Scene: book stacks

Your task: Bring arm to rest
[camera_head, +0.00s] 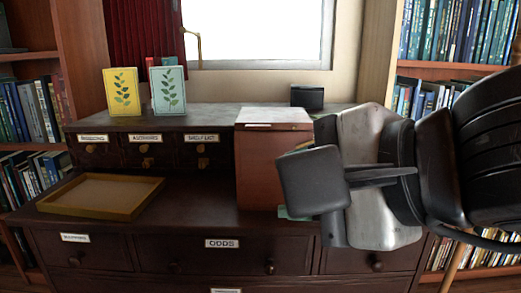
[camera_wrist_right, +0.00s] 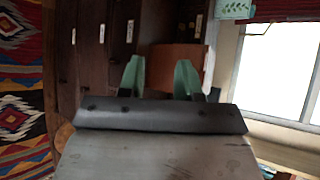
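My right arm comes in from the right in the head view and reaches in front of the dark wooden drawer cabinet (camera_head: 190,232). Its gripper mostly hides behind the wrist; a green fingertip part (camera_head: 290,212) shows below it. In the right wrist view the two green fingers of my right gripper (camera_wrist_right: 160,82) stand apart with nothing seen between them. A reddish-brown box (camera_head: 258,165) stands on the cabinet, just left of the wrist in the head view. It also shows beyond the fingers in the wrist view (camera_wrist_right: 172,56). My left gripper is not in view.
An empty shallow wooden tray (camera_head: 103,213) lies on the cabinet's lower ledge at left. A yellow book (camera_head: 122,92) and a pale blue book (camera_head: 168,91) stand upright on the upper top. A small dark box (camera_head: 307,97) sits behind the arm. Bookshelves flank the cabinet.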

